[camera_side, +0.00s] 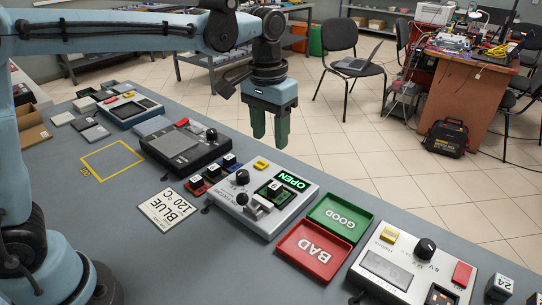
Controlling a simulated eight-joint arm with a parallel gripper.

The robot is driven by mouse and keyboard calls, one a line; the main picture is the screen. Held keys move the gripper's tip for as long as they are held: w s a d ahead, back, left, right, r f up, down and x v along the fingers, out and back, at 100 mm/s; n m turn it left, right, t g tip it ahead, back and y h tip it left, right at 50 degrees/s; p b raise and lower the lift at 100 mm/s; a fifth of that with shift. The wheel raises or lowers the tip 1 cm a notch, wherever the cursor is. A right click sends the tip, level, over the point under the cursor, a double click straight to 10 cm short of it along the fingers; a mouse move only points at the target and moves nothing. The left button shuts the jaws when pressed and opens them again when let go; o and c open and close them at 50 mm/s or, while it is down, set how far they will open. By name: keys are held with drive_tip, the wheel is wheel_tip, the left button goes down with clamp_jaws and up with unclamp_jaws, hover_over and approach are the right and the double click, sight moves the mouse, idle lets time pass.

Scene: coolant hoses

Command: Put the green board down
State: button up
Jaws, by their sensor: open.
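My gripper (270,140) hangs above the far edge of the grey bench, behind the white test unit. Its two green fingers point down and are apart, with nothing visible between them. A small green piece (272,188), perhaps the green board, shows in the white test unit (250,222), below the lit green OPEN display (292,181). It is too small to make out clearly. The green GOOD tray (340,218) and the red BAD tray (313,250) lie to the right of the unit, and both look empty.
A black unit (180,147) and small coloured blocks (212,173) stand left of the test unit. A BLUE 120 °C card (168,208) lies in front. A yellow-outlined square (112,161) is empty. A meter unit (400,265) stands at the right.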

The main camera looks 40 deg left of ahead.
drive_tip(key=s+a+f+t, duration=0.3)
drive_tip(key=s+a+t, duration=0.3)
drive_tip(key=s, duration=0.7)
drive_tip(key=shift+a+f+t, duration=0.4)
drive_tip(key=shift+a, duration=0.85)
